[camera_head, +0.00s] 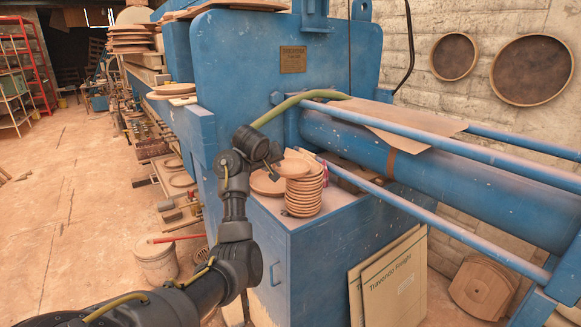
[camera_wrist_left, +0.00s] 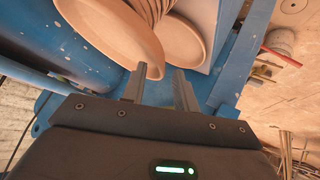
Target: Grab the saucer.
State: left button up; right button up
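Several round terracotta saucers stand in a stack (camera_head: 304,196) on the blue cabinet. Another saucer (camera_head: 264,185) lies beside the stack on its left, and one on top (camera_head: 294,167) looks tilted. My left gripper (camera_head: 272,162) is just above the saucers, partly hiding them. A large saucer (camera_wrist_left: 110,30) is close ahead on the left and a second saucer (camera_wrist_left: 176,48) lies just beyond the fingertips. I cannot tell whether the fingers touch either rim. My right gripper is not in view.
The blue press frame (camera_head: 240,60) rises behind the cabinet (camera_head: 335,240). Its blue bars and cylinder (camera_head: 440,180) extend right, close to the stack. A cardboard sheet (camera_head: 400,121) lies on the bars. A bucket (camera_head: 157,262) stands on the floor at left.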

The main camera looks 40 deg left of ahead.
pick_arm(q)
jog(key=shift+d, duration=0.2)
jog(key=c, duration=0.4)
jog(key=shift+a, duration=0.1)
grip_shut()
jog(key=shift+r, duration=0.1)
